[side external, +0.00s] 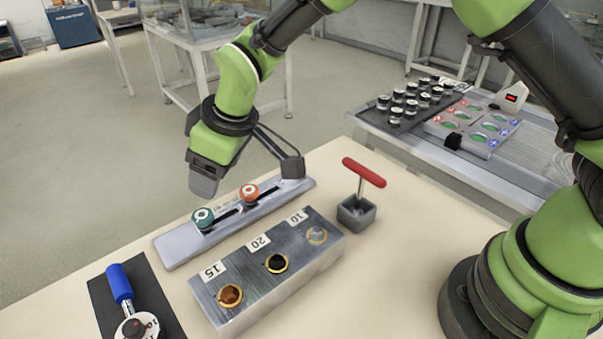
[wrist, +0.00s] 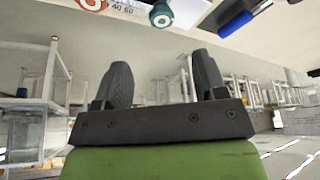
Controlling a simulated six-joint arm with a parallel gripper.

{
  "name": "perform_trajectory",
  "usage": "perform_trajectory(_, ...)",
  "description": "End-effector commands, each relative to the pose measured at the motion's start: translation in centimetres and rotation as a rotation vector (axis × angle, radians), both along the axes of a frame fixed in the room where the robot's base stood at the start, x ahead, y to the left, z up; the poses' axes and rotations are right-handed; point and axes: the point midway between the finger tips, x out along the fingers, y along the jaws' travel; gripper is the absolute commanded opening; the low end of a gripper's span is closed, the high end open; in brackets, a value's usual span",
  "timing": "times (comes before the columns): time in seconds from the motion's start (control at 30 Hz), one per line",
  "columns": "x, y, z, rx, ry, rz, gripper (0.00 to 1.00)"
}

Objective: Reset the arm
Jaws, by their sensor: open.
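My gripper (side external: 204,182) hangs above the far left side of a grey slotted plate (side external: 172,246). In the wrist view my gripper (wrist: 163,75) shows two dark fingers spread apart with nothing between them. A teal knob (side external: 203,217) and an orange knob (side external: 249,192) stand on the plate, apart from the gripper. In the wrist view the teal knob (wrist: 161,15) and part of the orange knob (wrist: 92,4) show at the top edge. The fingertips are partly hard to make out in the side view.
A metal block (side external: 262,290) marked 15, 20 and 10 lies in front of the plate. A red T-handle (side external: 364,172) rises from a grey cube (side external: 356,212). A blue-handled dial (side external: 119,284) sits on a black mat at the left. A side table (side external: 540,167) holds several dark jars.

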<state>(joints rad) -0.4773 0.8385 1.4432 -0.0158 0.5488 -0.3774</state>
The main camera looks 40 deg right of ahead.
Motion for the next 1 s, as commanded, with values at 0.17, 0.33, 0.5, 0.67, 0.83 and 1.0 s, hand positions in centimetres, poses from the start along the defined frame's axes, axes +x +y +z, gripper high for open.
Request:
perform_trajectory(0.17,-0.9,-3.3,5.6,0.048,-0.018,-0.120,0.65)
perform_trajectory(0.33,-4.4,-8.2,12.1,0.119,-0.031,-0.302,0.65)
perform_trajectory(0.5,-9.6,-12.6,16.5,0.195,-0.046,-0.479,0.65)
perform_trajectory(0.67,-15.4,-15.7,18.5,0.271,-0.064,-0.641,0.65)
perform_trajectory(0.83,-20.8,-17.6,18.5,0.342,-0.082,-0.784,0.65)
perform_trajectory(1.0,-23.7,-18.2,17.7,0.385,-0.090,-0.865,0.65)
